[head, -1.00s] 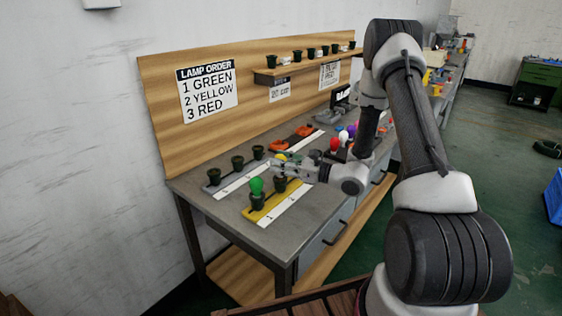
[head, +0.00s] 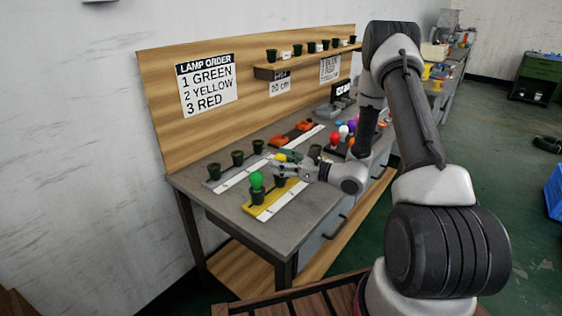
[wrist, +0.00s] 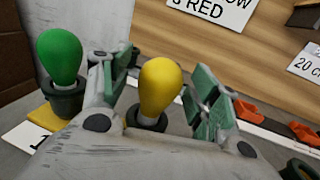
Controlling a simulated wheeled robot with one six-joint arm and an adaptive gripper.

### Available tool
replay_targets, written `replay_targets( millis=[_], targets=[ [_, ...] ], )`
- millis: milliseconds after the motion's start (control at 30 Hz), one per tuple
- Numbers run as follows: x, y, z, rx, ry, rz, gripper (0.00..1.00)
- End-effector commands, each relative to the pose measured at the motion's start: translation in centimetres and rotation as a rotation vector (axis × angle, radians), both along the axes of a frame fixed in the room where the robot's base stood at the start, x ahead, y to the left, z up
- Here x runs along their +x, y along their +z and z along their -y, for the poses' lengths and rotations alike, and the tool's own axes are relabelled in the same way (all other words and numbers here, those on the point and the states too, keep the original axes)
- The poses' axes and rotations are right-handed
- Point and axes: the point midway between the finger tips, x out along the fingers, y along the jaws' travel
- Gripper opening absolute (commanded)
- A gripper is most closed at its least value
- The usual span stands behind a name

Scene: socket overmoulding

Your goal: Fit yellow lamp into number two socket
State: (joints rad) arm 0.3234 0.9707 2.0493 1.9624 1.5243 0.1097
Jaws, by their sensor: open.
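The yellow lamp (wrist: 161,87) stands upright in the wrist view, its lower end at the mouth of a black socket (wrist: 147,119). In the head view the yellow lamp (head: 280,158) shows only partly behind my gripper. The number two socket (head: 279,182) is on the yellow strip (head: 253,211), just right of the green lamp. My gripper (wrist: 160,92) is open, with one green-padded finger on each side of the yellow lamp and gaps between. My fingers and palm hide part of the socket, so how deep the lamp sits is unclear.
A green lamp (wrist: 59,58) stands in the socket left of my gripper, close to the left finger. Empty black sockets (head: 237,158) stand on a grey strip behind. A sign (head: 206,84) lists green, yellow, red. Colored lamps (head: 334,138) lie to the right.

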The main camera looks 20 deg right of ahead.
Motion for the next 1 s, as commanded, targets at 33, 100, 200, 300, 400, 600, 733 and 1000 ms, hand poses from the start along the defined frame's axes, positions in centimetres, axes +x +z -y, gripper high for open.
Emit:
replay_targets(
  millis=[33,100,200,300,400,600,733,1000],
  targets=[
    [0.0,0.0,0.0,0.0,0.0,0.0,0.62],
    [0.0,0.0,0.0,0.0,0.0,0.0,0.62],
    [-0.3,0.0,0.3,0.0,-0.001,-0.001,0.62],
    [-1.0,0.0,1.3,0.001,-0.003,-0.002,0.62],
    [-2.3,0.0,2.9,0.0,-0.005,-0.001,0.62],
    [-5.3,0.0,6.3,0.001,-0.005,-0.001,0.62],
    [-6.8,0.0,8.0,0.0,-0.004,-0.001,0.62],
    [-7.9,0.0,9.1,0.0,0.001,0.0,0.62]
  ],
)
